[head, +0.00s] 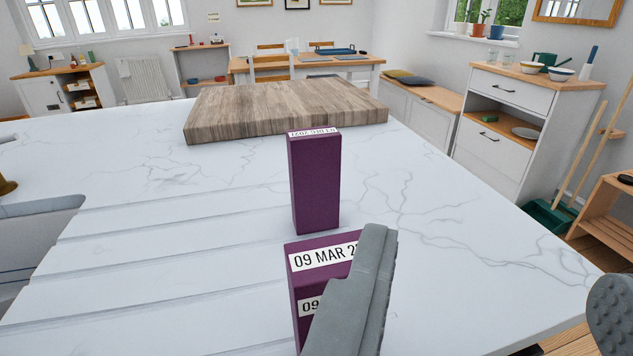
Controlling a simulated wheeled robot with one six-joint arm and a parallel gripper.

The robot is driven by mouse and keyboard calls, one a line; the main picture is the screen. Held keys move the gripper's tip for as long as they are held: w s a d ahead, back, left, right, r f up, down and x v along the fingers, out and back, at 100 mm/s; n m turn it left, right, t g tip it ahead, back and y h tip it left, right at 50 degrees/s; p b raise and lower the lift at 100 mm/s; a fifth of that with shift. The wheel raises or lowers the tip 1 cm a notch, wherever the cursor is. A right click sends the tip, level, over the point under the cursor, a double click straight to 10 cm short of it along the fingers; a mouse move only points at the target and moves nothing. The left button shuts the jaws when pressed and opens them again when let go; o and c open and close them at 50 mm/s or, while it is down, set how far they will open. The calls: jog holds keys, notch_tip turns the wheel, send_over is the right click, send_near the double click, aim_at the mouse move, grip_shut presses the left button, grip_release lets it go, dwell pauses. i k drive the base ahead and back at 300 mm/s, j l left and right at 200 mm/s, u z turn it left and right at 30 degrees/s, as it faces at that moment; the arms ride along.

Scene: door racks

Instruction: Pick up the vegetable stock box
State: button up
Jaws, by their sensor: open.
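Two purple boxes stand on the white marbled counter (430,230). The farther upright box (316,185) is tall and narrow, with a white printed label on top. The nearer box (304,262) carries white labels, one reading "09 MAR 2"; a finger hides its right and lower part. No product name shows, so I cannot tell which is the vegetable stock box. My gripper (495,262) is open and empty, with one grey finger in front of the nearer box and the other at the right edge. Whether the finger touches the box is unclear.
A thick wooden board (285,108) lies behind the boxes. Drainer grooves and a sink (40,207) are at the left. The counter right of the boxes is clear to its right edge. Beyond stand a white cabinet (525,95), a green dustpan (548,215) and a table.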

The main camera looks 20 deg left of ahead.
aim_at(315, 153)
jog(key=i+l+u, duration=0.15)
jog(key=l, duration=0.35)
jog(key=i+l+u, duration=0.2)
jog(key=l, duration=0.3)
jog(key=l+u, duration=0.15)
jog(key=l, duration=0.35)
jog(key=i+l+u, duration=0.2)
jog(key=l, duration=0.35)
jog(key=k+j, duration=0.05)
